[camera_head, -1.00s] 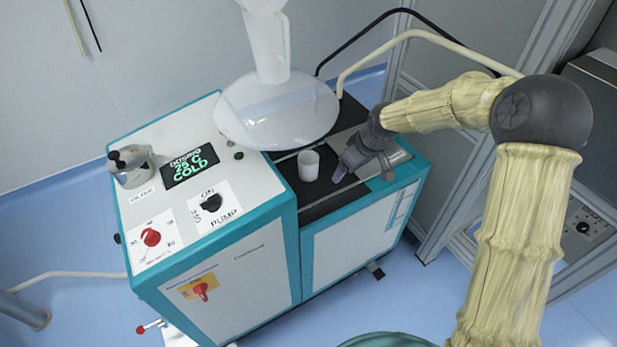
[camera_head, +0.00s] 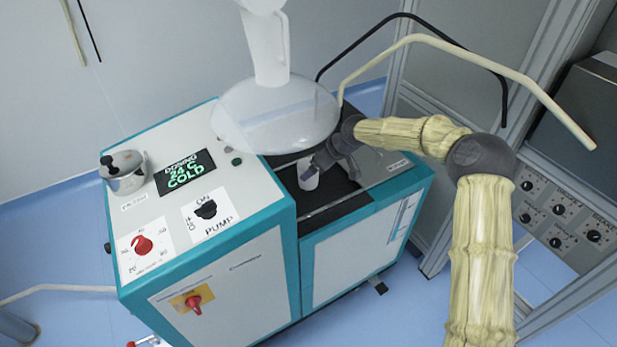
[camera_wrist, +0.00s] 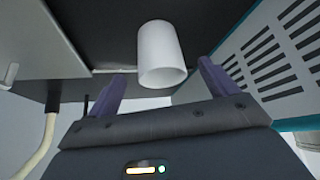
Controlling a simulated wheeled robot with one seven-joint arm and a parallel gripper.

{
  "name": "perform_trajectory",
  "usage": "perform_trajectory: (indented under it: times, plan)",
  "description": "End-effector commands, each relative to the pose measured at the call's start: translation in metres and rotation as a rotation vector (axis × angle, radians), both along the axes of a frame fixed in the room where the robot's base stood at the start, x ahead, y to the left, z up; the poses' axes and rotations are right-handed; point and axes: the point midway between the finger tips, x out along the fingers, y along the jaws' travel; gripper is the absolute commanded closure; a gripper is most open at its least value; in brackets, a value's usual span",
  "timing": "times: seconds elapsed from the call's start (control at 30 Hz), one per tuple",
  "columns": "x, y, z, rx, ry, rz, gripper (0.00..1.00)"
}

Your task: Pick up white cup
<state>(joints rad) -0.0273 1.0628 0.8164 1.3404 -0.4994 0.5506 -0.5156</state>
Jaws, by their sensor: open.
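The white cup (camera_head: 307,172) stands on the black surface of the machine's lower shelf, below the large clear vessel. In the wrist view the cup (camera_wrist: 161,54) lies between and just beyond the two purple fingertips (camera_wrist: 161,84). The fingers are spread wide, with a gap on both sides of the cup. No contact with the cup shows.
The clear vessel (camera_head: 275,113) hangs low above the shelf, close to my gripper. The control panel (camera_head: 226,200) with a steel pot (camera_head: 123,173) stands to the left. A cream pipe (camera_head: 480,58) arches behind my arm. The black shelf in front of the cup is bare.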

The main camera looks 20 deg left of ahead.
Motion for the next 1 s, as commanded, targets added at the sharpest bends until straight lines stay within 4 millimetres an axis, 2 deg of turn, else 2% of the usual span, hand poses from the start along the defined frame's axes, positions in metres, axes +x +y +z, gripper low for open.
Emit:
perform_trajectory:
  times: [0.3, 0.7, 1.0]
  plan:
    - [0.001, 0.002, -0.003, 0.0, 0.001, -0.001, 0.14]
    - [0.009, 0.03, -0.049, 0.001, -0.001, -0.001, 0.14]
    - [0.01, 0.032, -0.053, 0.0, 0.0, -0.001, 0.14]
